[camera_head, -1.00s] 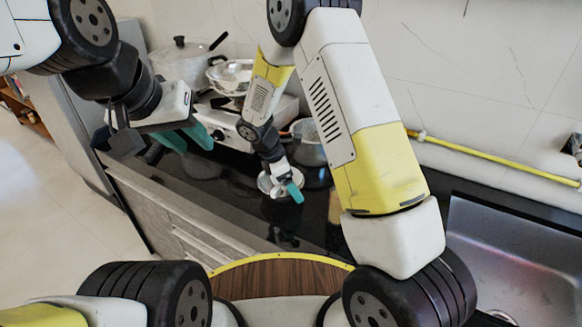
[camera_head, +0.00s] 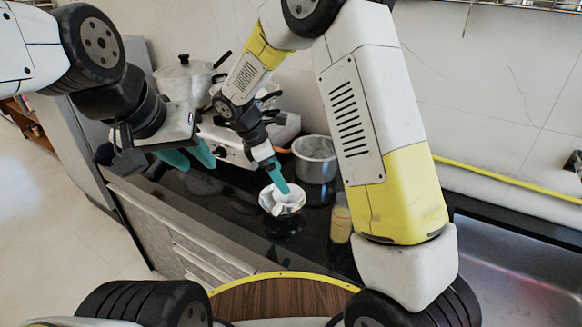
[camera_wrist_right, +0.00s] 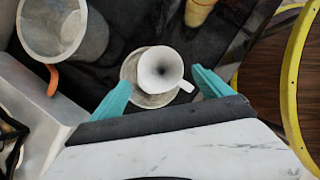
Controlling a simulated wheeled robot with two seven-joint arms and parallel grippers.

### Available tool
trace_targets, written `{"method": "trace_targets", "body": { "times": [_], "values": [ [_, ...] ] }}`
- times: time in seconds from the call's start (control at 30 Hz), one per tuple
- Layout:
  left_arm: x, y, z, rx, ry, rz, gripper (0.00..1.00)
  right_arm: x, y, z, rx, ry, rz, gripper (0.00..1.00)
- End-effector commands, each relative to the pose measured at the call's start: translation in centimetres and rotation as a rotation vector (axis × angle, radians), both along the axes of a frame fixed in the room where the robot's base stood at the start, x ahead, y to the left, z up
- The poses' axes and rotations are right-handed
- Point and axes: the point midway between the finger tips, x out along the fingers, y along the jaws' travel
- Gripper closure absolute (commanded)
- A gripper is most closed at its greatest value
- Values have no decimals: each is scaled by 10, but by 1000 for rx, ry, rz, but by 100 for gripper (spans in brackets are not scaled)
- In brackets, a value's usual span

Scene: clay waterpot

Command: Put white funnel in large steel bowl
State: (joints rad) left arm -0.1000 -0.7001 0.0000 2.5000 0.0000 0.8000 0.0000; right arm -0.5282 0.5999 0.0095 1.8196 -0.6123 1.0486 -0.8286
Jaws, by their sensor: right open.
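The white funnel (camera_wrist_right: 160,70), with its wide mouth up and a small tab at its side, sits inside a wider round grey, steel-looking bowl (camera_wrist_right: 146,100). In the head view the white funnel (camera_head: 285,204) shows within the same bowl (camera_head: 268,192) on the dark counter. My right gripper (camera_wrist_right: 162,78) is open; its teal fingers lie to either side of the funnel in the picture, apparently without touching it. In the head view my right gripper (camera_head: 279,176) is just above the bowl. My left gripper (camera_head: 188,156) is open and empty above the counter's left end.
A steel pan with an orange handle (camera_head: 316,160) stands behind the bowl; it shows at top left in the wrist view (camera_wrist_right: 85,30). A yellowish cup or jar (camera_head: 341,222) stands to the right. A lidded pot (camera_head: 184,78) and a stove (camera_head: 225,142) are behind. A sink (camera_head: 520,262) is at right.

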Motion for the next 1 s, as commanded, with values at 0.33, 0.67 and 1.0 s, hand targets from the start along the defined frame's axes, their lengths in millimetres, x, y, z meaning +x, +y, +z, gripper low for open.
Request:
{"method": "trace_targets", "body": {
  "times": [0.33, 0.67, 1.0],
  "values": [
    [0, 0, 0, 0, 0, 0, 65, -37, -53, 82, 220, -154, -392, 11],
    [0, 0, 0, 0, 0, 0, 65, -110, -105, 154, 521, -333, -919, 11],
    [0, 0, 0, 0, 0, 0, 65, -187, -132, 189, 839, -471, -1414, 11]
  ]
}}
